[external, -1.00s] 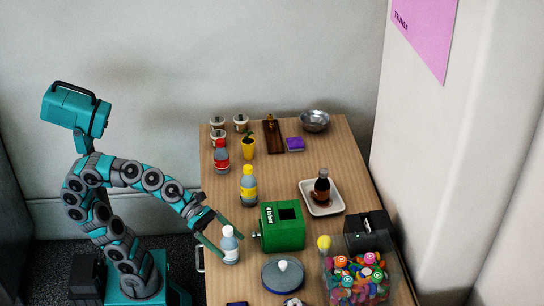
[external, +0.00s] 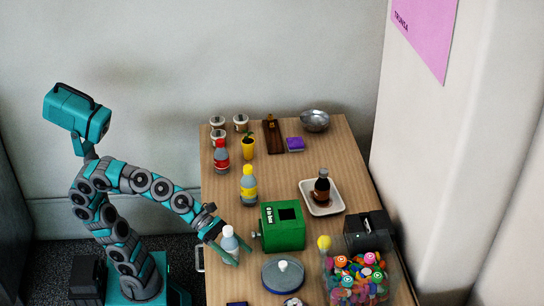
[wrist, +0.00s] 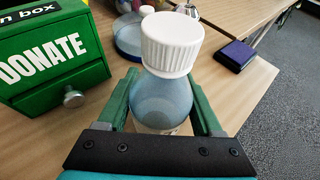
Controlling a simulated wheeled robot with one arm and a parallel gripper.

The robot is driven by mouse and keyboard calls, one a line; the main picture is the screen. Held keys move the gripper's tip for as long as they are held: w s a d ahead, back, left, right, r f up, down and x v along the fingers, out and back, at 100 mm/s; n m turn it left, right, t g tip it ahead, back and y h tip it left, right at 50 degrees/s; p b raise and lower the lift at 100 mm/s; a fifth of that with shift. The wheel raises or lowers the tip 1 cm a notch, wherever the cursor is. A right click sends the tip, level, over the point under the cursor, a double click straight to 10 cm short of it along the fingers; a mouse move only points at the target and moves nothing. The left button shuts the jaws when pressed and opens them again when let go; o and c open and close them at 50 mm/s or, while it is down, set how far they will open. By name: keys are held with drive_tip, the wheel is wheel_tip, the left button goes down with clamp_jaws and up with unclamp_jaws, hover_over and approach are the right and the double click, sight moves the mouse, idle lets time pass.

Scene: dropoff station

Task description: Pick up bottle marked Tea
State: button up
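A pale blue bottle with a white cap (external: 229,244) stands upright near the table's left edge in the external view. It also fills the middle of the wrist view (wrist: 165,97), where its label is mostly hidden. My gripper (external: 234,252) is open around this bottle, with one green finger on each side in the wrist view (wrist: 164,100). A yellow-labelled bottle (external: 249,190), a red bottle (external: 221,157) and a dark brown bottle (external: 322,187) also stand in the external view. I cannot read "Tea" on any bottle.
A green donate box (external: 283,236) stands just right of the gripper, its knob facing the bottle. A round blue-grey dish (external: 270,283) lies in front of it. A white tray (external: 335,208) holds the brown bottle. A clear bin (external: 388,290) of colourful items is at the right.

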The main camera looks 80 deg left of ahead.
sight(232, 240)
drive_tip(key=c, duration=0.8)
drive_tip(key=shift+r+p, duration=0.7)
drive_tip(key=shift+r, duration=0.95)
drive_tip(key=shift+s+a+r, duration=0.1)
drive_tip(key=shift+s+r, duration=0.05)
drive_tip(key=shift+r, duration=0.15)
drive_tip(key=shift+s+a+r+p, duration=0.2)
drive_tip(key=shift+s+a+p, duration=0.25)
drive_tip(key=shift+s+a, duration=1.35)
drive_tip(key=shift+s+a+r+p, duration=0.15)
drive_tip(key=shift+s+a+p, duration=0.5)
drive_tip(key=shift+s, duration=2)
drive_tip(key=shift+s+a+r+p, duration=0.25)
drive_tip(key=shift+s+a, duration=1.25)
drive_tip(key=shift+s, duration=0.75)
